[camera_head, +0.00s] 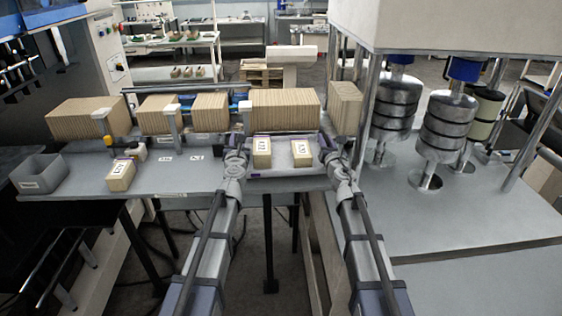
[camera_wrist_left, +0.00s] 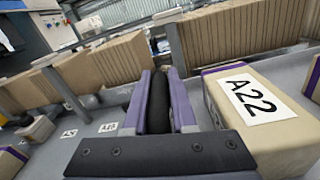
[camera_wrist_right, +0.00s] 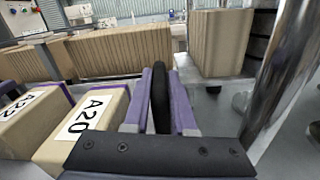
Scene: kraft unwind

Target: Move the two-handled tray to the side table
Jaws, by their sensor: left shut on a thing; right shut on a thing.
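The grey two-handled tray (camera_head: 280,158) is in the middle of the head view, at the front edge of the grey bench. It carries two kraft boxes: A22 (camera_head: 262,158), also in the left wrist view (camera_wrist_left: 270,125), and A20 (camera_head: 301,158), also in the right wrist view (camera_wrist_right: 90,125). My left gripper (camera_head: 238,158) is shut on the tray's left black handle (camera_wrist_left: 158,100). My right gripper (camera_head: 332,152) is shut on the right black handle (camera_wrist_right: 161,85). Whether the tray touches the bench is hidden. Which surface is the side table, I cannot tell.
Large kraft blocks (camera_head: 285,110) stand in a row behind the tray. On the bench (camera_head: 185,178) to the left are another labelled box (camera_head: 121,175) and a grey bin (camera_head: 40,173). At right, a machine with steel posts and stacked cylinders (camera_head: 445,125) stands on a grey platform (camera_head: 430,215).

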